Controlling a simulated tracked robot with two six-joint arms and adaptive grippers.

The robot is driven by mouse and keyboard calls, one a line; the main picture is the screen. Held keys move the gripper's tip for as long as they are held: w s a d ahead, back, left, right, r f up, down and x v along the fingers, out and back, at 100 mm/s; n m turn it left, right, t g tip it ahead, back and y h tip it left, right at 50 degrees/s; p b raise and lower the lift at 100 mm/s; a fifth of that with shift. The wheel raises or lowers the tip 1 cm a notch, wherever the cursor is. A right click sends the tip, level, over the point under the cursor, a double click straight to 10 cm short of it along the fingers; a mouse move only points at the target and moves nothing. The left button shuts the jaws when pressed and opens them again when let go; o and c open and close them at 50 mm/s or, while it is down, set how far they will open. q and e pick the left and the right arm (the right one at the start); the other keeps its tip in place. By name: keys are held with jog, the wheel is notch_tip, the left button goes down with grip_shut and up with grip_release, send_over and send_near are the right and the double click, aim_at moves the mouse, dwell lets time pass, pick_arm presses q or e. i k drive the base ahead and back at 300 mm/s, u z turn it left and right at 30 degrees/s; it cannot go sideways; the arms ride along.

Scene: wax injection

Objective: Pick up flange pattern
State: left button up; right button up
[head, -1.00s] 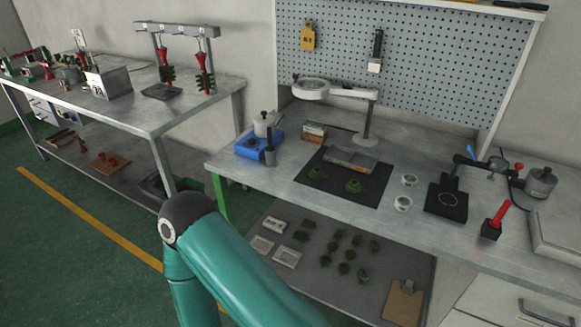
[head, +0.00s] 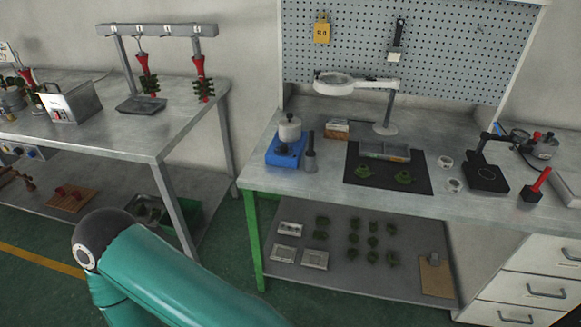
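More green pieces (head: 372,241) lie in rows on the shelf below. My teal arm crosses the lower left of the head view, well short of the bench. Neither of my grippers is in view.
A shallow metal tray (head: 385,151) sits at the mat's back edge. A magnifier lamp (head: 386,105) stands behind it. A blue heater with a pot (head: 287,150) stands left, two white rings (head: 450,172) right. The green bench leg (head: 253,240) and green floor are in front.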

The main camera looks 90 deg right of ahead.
aim_at(362, 172)
jog(key=u, duration=0.35)
jog(key=i, duration=0.5)
jog(key=z, duration=2.25)
jog(key=i, duration=0.3)
jog(key=z, duration=2.35)
jog(key=k, duration=0.25)
jog(key=z, duration=0.5)
jog(key=i, duration=1.3)
jog(key=u, duration=0.5)
